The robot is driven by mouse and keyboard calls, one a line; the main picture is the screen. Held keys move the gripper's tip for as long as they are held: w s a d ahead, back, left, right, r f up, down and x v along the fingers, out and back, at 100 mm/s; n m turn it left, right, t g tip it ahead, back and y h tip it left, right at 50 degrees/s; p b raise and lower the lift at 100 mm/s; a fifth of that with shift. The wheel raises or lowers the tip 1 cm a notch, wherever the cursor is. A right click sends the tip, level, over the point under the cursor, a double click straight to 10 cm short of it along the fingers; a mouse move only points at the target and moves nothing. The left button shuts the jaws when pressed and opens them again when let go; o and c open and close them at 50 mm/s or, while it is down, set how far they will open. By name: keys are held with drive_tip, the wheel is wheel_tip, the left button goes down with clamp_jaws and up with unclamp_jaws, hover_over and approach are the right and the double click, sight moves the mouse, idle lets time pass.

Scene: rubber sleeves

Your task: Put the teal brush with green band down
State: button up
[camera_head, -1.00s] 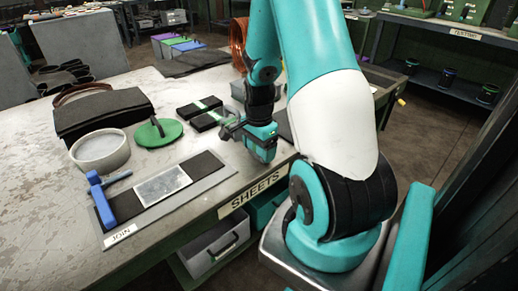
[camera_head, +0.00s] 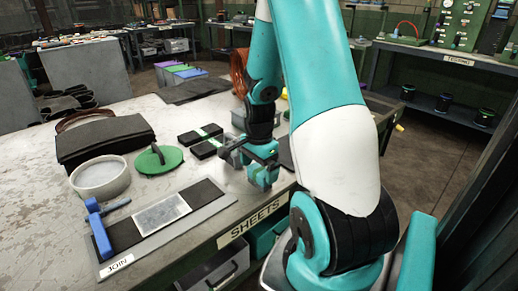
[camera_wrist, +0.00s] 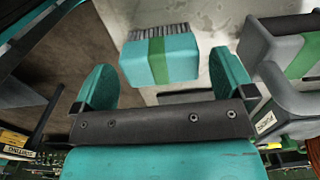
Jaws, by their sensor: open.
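The teal brush with a green band (camera_wrist: 160,60) shows in the wrist view beyond and between my fingertips, its dark bristles along the upper side. My gripper (camera_wrist: 167,85) is open, with one teal finger to each side of the brush and no visible grip on it. In the head view my gripper (camera_head: 262,160) is low over the table's right edge, near the SHEETS label. There I cannot tell the brush from the teal fingers. Whether the brush rests fully on the table is unclear.
On the table (camera_head: 45,160) are dark blocks with green bands (camera_head: 200,140), a green disc (camera_head: 158,160), a round white dish (camera_head: 100,177) and a JOIN plate (camera_head: 190,222) with a blue clamp (camera_head: 99,228). Floor lies beyond the right edge.

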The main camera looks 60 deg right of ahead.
sight(259, 170)
wheel_tip(259, 170, up, 9)
drive_tip(key=shift+f+p, duration=0.15)
drive_tip(key=shift+p, duration=0.15)
drive_tip(key=a+r+n+t+y, duration=0.1)
drive_tip(key=a+r+n, duration=0.2)
drive_tip(key=a+n, duration=0.6)
drive_tip(key=a+r+n+y, duration=0.1)
drive_tip(key=a+r+n, duration=0.4)
drive_tip(key=a, duration=0.8)
drive_tip(key=s+a+r+n+g+y, duration=0.1)
drive_tip(key=s+a+r+n+y, duration=0.1)
drive_tip(key=s+a+n, duration=0.8)
drive_tip(key=a+n, duration=0.3)
drive_tip(key=shift+n, duration=0.4)
drive_tip(key=shift+r, duration=0.1)
wheel_tip(259, 170, up, 4)
drive_tip(key=p, duration=0.4)
